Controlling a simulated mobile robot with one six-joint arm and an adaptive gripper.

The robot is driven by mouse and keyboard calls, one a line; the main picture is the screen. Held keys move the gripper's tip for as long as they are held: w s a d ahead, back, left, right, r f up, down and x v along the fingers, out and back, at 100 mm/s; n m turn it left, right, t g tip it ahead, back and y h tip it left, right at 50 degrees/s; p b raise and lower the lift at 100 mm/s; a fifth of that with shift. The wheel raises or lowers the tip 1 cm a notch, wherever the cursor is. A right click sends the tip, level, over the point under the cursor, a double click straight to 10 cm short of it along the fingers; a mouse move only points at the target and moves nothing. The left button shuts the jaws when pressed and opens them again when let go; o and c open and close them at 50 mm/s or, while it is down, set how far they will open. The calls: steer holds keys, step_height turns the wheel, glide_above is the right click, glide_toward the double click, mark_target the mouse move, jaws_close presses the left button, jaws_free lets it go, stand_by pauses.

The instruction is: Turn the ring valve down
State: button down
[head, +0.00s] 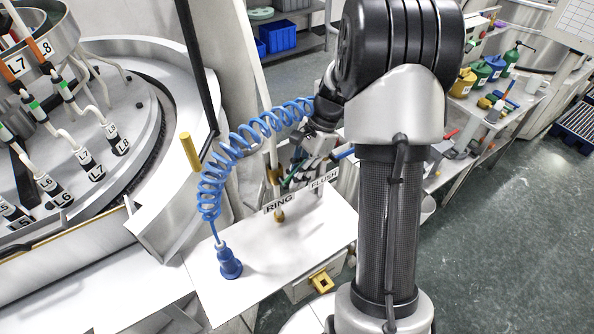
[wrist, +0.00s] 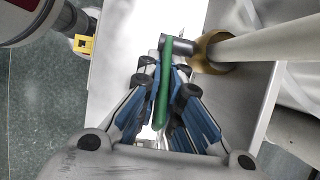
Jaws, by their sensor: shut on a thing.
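The ring valve is a brass fitting (head: 274,176) on a pale upright pipe, behind the "RING" label (head: 279,203). Its green lever (head: 294,172) is partly hidden by my gripper in the head view. In the wrist view the green lever (wrist: 162,95) runs between the fingers from a dark stem beside the brass fitting (wrist: 208,51). My gripper (head: 306,168) is shut on the lever; its blue-padded fingers (wrist: 165,72) flank it closely in the wrist view.
The blue coiled hose (head: 211,190) arches left of my gripper and ends at a blue nozzle (head: 229,262) on the white panel (head: 255,285). The "FLUSH" label (head: 324,180) and a blue handle (head: 344,154) are close on the right. A yellow post (head: 190,152) stands left.

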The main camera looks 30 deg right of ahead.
steer(key=shift+f+y, duration=0.2)
steer(key=shift+y, duration=0.5)
steer(key=c, duration=1.8)
jaws_free()
steer(key=shift+o, duration=0.2)
steer(key=v, duration=1.2)
steer(key=shift+f, duration=0.1)
